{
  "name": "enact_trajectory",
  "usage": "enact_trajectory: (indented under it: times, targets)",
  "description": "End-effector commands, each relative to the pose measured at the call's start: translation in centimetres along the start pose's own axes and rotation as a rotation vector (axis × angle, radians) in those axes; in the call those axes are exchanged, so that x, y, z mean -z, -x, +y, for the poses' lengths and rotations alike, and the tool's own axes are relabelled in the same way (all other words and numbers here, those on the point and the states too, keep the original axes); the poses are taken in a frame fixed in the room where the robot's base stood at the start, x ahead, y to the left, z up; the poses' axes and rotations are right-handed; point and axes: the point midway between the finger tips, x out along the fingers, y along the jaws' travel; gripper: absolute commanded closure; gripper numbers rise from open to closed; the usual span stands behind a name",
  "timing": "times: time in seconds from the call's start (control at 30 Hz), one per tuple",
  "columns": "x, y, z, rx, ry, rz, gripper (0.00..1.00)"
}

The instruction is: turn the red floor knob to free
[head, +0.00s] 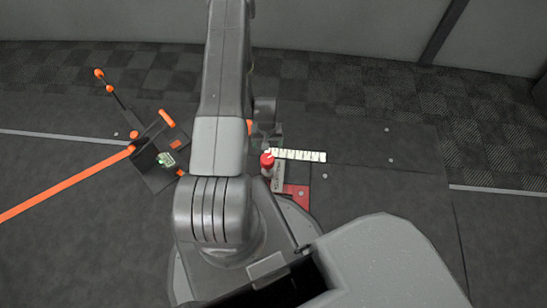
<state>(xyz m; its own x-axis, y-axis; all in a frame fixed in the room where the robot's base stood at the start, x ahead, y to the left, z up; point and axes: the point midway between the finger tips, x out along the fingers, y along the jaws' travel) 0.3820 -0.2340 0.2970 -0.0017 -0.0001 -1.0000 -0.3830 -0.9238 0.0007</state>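The red floor knob (267,160) sits on the floor just right of my arm, with a light post-like part under it. A red plate (297,195) lies on the floor close to its lower right. A white marked strip (298,155) runs to the right from the knob. My gripper (267,132) is partly hidden behind my arm, just above the knob in the picture. I cannot tell whether it touches the knob, or whether its fingers are open or shut. Any labels for the knob's positions are too small to read.
On the left stands a dark bracket (150,150) with orange fittings. An orange bar or strap (65,185) runs from it to the left edge. The dark floor right of the white strip is mostly clear, with a few small round studs. A grey wall (340,28) closes off the back.

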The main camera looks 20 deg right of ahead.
Motion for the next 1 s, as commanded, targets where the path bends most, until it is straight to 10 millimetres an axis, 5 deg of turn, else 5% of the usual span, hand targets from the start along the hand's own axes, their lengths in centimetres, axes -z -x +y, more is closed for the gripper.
enact_trajectory:
  times: [0.6, 1.0]
  targets:
    - [-0.1, -11.7, 0.0, 0.001, -0.001, -0.001, 0.24]
    - [0.0, -13.3, 0.0, 0.001, 0.0, 0.0, 0.24]
